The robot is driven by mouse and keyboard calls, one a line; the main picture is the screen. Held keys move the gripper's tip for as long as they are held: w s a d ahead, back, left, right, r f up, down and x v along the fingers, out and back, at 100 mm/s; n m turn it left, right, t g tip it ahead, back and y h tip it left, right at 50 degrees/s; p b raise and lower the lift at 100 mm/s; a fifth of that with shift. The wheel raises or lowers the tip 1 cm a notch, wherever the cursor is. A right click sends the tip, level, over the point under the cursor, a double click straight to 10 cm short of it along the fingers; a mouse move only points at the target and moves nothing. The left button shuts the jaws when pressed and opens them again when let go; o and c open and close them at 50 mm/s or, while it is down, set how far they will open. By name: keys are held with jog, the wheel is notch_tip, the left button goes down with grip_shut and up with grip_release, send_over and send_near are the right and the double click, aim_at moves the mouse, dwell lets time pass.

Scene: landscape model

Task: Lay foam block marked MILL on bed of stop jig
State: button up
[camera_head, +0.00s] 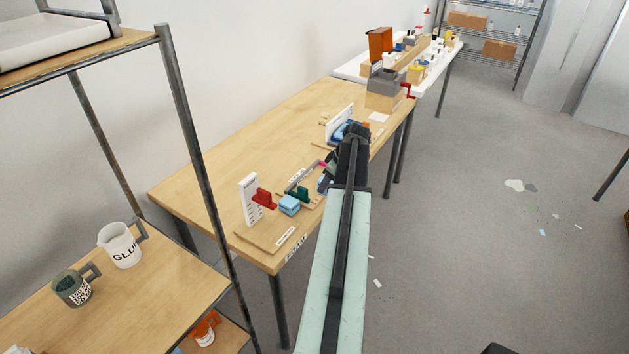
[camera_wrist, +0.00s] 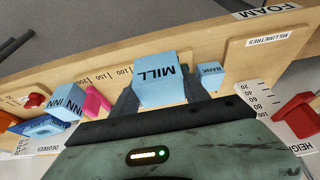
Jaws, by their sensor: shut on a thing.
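The light blue foam block marked MILL (camera_wrist: 162,86) is held between the dark fingers of my gripper (camera_wrist: 160,98), its lettered face toward the wrist camera. In the head view my gripper (camera_head: 328,172) is over the front edge of the long wooden table, and the arm hides part of what is there. A long jig with a numbered scale (camera_wrist: 122,74) and a pink stop (camera_wrist: 97,102), apparently the stop jig, lies behind the block. It also shows in the head view (camera_head: 303,176). The block hides part of it, and I cannot tell whether they touch.
A block marked BANK (camera_wrist: 210,75) sits right of MILL. A height gauge with a red slider (camera_head: 263,199) stands at the table's near end. A block marked INN (camera_wrist: 62,105) is by the degrees gauge (camera_head: 340,122). The table's left side (camera_head: 235,150) is clear.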

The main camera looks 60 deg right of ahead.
jog(key=w+d, duration=0.2)
jog(key=w, duration=0.1)
jog(key=w+d, duration=0.1)
jog(key=w, duration=0.2)
jog(key=w+d+f, duration=0.1)
jog(key=w+d, duration=0.1)
jog(key=w, duration=0.1)
jog(key=shift+d+b, duration=0.3)
jog(key=shift+b, duration=0.1)
jog(key=b+x, duration=0.4)
jog(key=shift+s+d+f, duration=0.2)
jog(key=shift+s+d, duration=0.1)
jog(key=shift+s, duration=0.05)
jog(key=shift+r, duration=0.25)
jog(key=shift+f, duration=0.25)
jog(key=o, duration=1.4)
jog(key=shift+r, duration=0.1)
